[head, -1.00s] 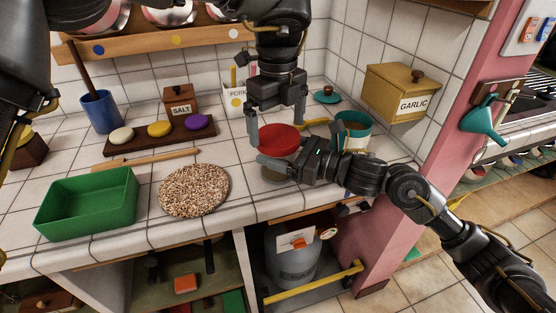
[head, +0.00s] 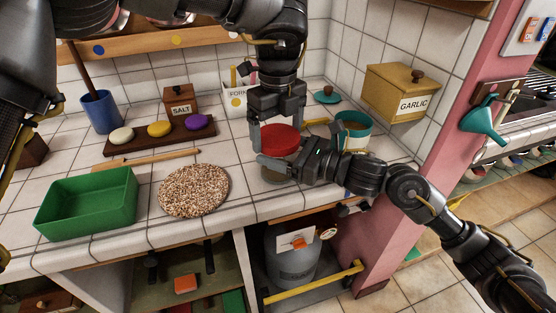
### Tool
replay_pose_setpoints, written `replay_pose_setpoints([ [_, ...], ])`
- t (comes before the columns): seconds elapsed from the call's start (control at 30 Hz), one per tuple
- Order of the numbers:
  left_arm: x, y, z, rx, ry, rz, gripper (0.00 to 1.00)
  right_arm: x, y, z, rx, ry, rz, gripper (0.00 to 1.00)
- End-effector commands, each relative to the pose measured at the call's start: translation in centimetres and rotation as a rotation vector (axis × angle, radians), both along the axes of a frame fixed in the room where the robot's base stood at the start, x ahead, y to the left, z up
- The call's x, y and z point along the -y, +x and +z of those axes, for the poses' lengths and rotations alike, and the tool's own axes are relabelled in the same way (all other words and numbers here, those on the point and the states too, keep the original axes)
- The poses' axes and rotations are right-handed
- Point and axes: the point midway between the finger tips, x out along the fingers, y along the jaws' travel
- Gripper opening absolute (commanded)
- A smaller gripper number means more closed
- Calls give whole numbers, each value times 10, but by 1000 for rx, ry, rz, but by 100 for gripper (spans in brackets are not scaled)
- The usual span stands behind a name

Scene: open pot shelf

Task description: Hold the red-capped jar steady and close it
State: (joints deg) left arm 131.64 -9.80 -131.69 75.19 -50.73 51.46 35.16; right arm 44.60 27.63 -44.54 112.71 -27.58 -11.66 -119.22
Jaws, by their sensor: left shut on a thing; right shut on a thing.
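The red-capped jar stands on the tiled counter, right of the round speckled mat. Its red cap (head: 279,141) sits at the top of the jar body (head: 273,177). My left gripper (head: 278,136) comes down from above with its fingers on either side of the red cap, shut on it. My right gripper (head: 275,168) reaches in from the right and is shut around the jar body just below the cap. The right gripper hides much of the jar body, so I cannot tell how far the cap sits down on it.
The speckled mat (head: 194,190) and a green tray (head: 88,203) lie to the left. A teal pot (head: 353,131) stands close behind my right gripper. A garlic box (head: 401,92) is at the back right. A board with coloured stones (head: 160,135) is at the back left.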

Motion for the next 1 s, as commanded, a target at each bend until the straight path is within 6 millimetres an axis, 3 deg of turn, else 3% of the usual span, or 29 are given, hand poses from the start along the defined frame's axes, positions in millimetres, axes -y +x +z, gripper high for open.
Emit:
replay_pose_setpoints([
  [0.3,-1,0,0,2,1,-487,60,0,0,0,0,-1,0,12],
  [0.63,-1,1,0,2,1,-535,60,0,0,0,0,-1,0,12],
  [0.67,-1,1,0,2,1,-535,90,0,0,0,0,-1,0,12],
  [0.73,-1,1,0,2,1,-534,99,0,0,0,0,-1,0,12],
  [1.0,0,0,2,1,0,-534,100,0,0,0,0,-1,0,12],
])
